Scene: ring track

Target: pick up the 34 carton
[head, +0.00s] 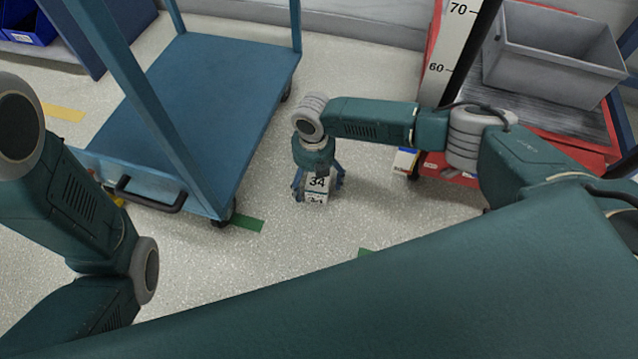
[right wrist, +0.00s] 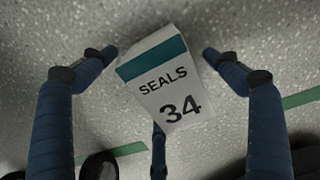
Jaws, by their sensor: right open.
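The 34 carton (head: 317,184) is a small white box with a teal band, standing on the speckled floor between the blue cart and the red unit. In the right wrist view the carton (right wrist: 168,88) shows the words SEALS and 34 and looks slightly turned. My right gripper (head: 318,188) points down over the carton with its blue fingers around it. The right wrist view shows the fingers (right wrist: 160,62) spread, with a gap on both sides of the carton. My left arm shows at the left, but its gripper is out of view.
A blue cart (head: 215,85) with a black handle stands to the left of the carton. A red unit (head: 570,146) with a grey bin (head: 555,58) is at the right. Green floor marks (head: 248,224) lie nearby. Another small carton (head: 404,161) is beside the red unit.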

